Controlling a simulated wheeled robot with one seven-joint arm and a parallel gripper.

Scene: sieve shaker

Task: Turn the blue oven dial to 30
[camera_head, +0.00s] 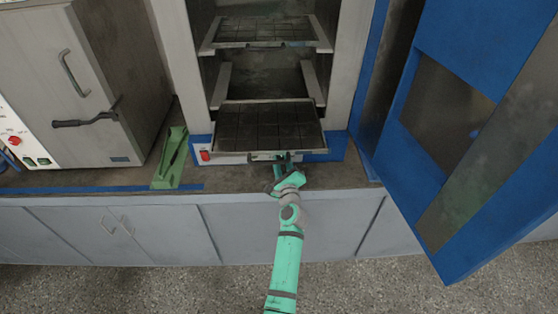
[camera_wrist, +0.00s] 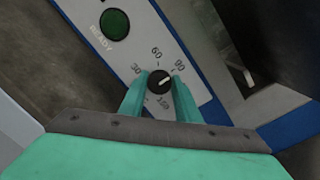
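The oven dial (camera_wrist: 159,82) is a small black knob with a white pointer, on a pale panel with a blue border. The pointer is turned up and right, roughly toward 90. My gripper (camera_wrist: 160,78) has one green finger on each side of the dial, and both fingertips appear to touch its sides. In the head view my gripper (camera_head: 284,162) is at the panel below the oven chamber and hides the dial. The blue oven door (camera_head: 485,50) stands wide open at the right.
A green READY button (camera_wrist: 114,24) is near the dial. A shelf tray (camera_head: 265,125) juts out just above my gripper. A red switch (camera_head: 205,155) and a green object (camera_head: 170,158) are to the left, beside a grey cabinet oven (camera_head: 85,80).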

